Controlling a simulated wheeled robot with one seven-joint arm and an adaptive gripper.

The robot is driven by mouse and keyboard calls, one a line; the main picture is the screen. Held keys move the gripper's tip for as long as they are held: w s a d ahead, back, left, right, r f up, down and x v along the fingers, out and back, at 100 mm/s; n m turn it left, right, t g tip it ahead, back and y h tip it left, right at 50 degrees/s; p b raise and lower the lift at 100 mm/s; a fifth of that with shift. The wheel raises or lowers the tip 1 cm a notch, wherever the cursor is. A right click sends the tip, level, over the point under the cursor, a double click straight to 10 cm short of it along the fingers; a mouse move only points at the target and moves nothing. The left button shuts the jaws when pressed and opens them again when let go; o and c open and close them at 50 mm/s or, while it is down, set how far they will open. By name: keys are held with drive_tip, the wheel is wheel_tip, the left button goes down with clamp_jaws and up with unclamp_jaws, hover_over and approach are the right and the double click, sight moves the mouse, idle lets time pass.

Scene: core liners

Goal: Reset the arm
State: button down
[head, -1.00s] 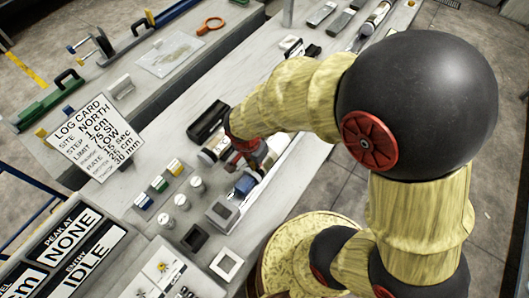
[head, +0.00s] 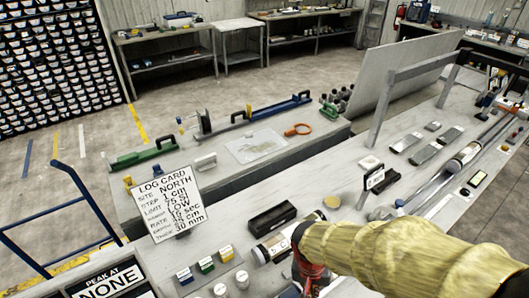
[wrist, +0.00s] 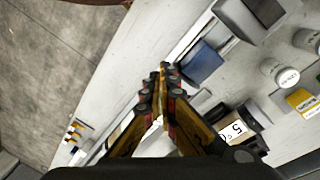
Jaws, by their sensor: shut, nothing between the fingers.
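My gripper (wrist: 161,88) shows in the wrist view with its yellow and black fingers together at the tips, and nothing is between them. It points down over the pale bench (wrist: 120,80). A blue block (wrist: 200,62) lies just beyond the fingertips, to the right. In the head view my pale yellow arm reaches in from the lower right corner. The red part of my wrist shows at the bottom edge, and the fingertips are hidden there. A white tube (head: 274,246) and a black case (head: 271,218) lie on the bench near my wrist.
A log card (head: 165,203) stands at the left of the bench, with several small colour-marked blocks in front. An orange ring (head: 298,130) lies on the farther bench. Grey cases (head: 450,135) and long tubes lie to the right. Open floor lies beyond.

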drive_tip(key=s+d+r+n+t, duration=0.1)
drive_tip(key=d+r+t, duration=0.1)
drive_tip(key=r, duration=1)
drive_tip(key=s+d+r+n+t+y, duration=0.1)
drive_tip(key=s+d+r+n+t, duration=0.1)
drive_tip(key=r, duration=0.9)
drive_tip(key=shift+s+d+r+t+y, duration=0.3)
drive_tip(key=shift+d+r+t, duration=0.1)
drive_tip(key=shift+d+t, duration=0.5)
drive_tip(key=c, duration=2.6)
unclamp_jaws()
